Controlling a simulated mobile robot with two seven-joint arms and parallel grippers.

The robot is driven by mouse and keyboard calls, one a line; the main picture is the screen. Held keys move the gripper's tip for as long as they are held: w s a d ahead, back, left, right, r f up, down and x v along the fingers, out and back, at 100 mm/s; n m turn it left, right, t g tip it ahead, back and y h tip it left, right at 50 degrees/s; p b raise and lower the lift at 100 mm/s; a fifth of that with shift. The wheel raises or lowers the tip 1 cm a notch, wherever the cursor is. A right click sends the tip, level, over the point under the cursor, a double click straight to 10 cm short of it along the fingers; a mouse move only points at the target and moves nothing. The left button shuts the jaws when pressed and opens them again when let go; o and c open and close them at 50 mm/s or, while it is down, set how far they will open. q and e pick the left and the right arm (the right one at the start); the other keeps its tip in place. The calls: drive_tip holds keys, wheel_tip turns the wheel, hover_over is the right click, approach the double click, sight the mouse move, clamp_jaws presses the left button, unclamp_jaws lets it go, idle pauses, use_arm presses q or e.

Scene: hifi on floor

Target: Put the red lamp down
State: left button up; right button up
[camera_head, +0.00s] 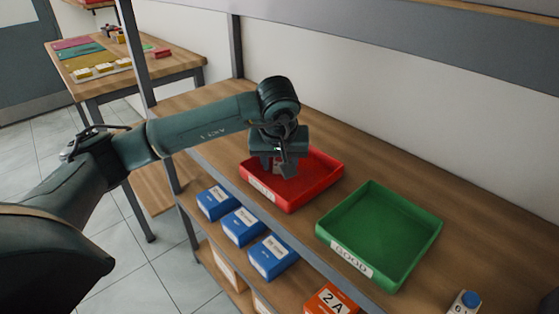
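My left gripper (278,167) points down over the red tray (318,190) on the wooden shelf. Its fingertips are at or just above the inside of the tray. They are small and dark here, and I cannot tell whether they are open or shut. I cannot make out a red lamp; the gripper hides part of the tray, and anything red there would blend with it. My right gripper is not in view.
An empty green tray (382,232) labelled GOOD stands to the right of the red one. A small white item with a blue top (466,302) stands at lower right. Blue boxes (243,226) sit on the lower shelf. A grey post (138,60) rises at left.

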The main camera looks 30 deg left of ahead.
use_arm(q)
drive_tip(key=shift+o, duration=0.2)
drive_tip(key=shift+r, duration=0.25)
drive_tip(key=v, duration=0.7)
drive_tip(key=shift+s+r, duration=0.1)
drive_tip(key=shift+s, duration=0.05)
